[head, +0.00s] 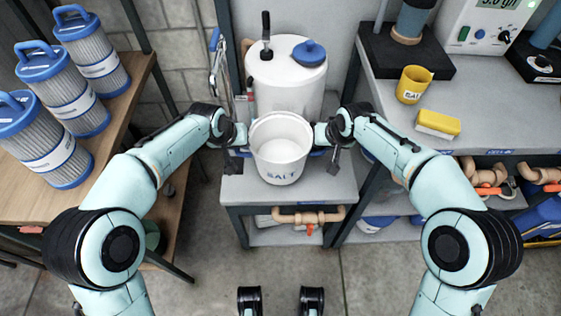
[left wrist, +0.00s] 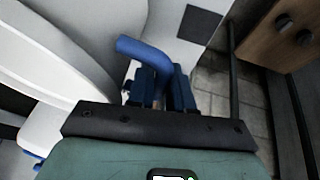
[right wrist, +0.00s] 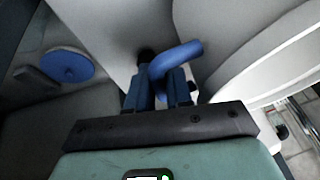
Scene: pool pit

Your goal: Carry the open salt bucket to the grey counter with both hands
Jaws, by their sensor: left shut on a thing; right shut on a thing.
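The open white bucket (head: 281,172) marked SALT is upright, with white contents visible inside, in the middle of the head view. It is in front of the white tank, over the low grey stand (head: 235,188); I cannot tell whether its base touches the stand. My left gripper (head: 242,137) is shut on the bucket's left blue handle, which shows in the left wrist view (left wrist: 140,52). My right gripper (head: 322,137) is shut on the right blue handle, seen in the right wrist view (right wrist: 182,56). The grey counter (head: 400,128) is at the right.
A yellow cup (head: 413,85) and a yellow-and-white block (head: 438,123) are near the counter's left and front. A white tank (head: 285,80) with a blue knob stands behind the bucket. Blue-capped filters (head: 62,108) fill the wooden table (head: 110,160) at left. Floor in front is open.

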